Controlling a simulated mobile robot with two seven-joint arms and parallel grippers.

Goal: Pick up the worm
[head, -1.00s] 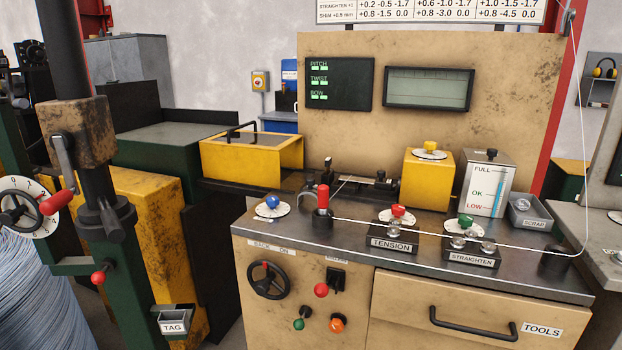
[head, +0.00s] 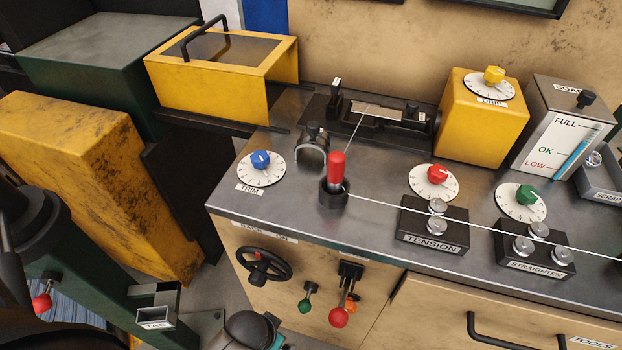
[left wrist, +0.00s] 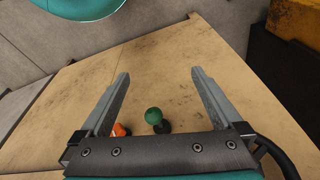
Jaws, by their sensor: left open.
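I cannot pick out the worm for certain. A pale metal strip (head: 378,111) lies in a black fixture at the back of the bench, with a wire running to it; I cannot tell if it is the worm. A grey curved metal saddle (head: 312,150) stands left of it. My left gripper (left wrist: 160,73) is open, with nothing between its fingers in the left wrist view. The machine's tan front is beyond it, and a green knob (left wrist: 153,116) shows near its base. In the head view, only a dark, teal-edged part of my left arm shows at the bottom. My right gripper is out of view.
A red-handled post (head: 337,172) stands at the bench's front, with the wire running right past the tension block (head: 433,226). A yellow hood (head: 222,72) is at back left and a yellow drip box (head: 482,120) at right. A handwheel (head: 263,266) and levers stick out of the front.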

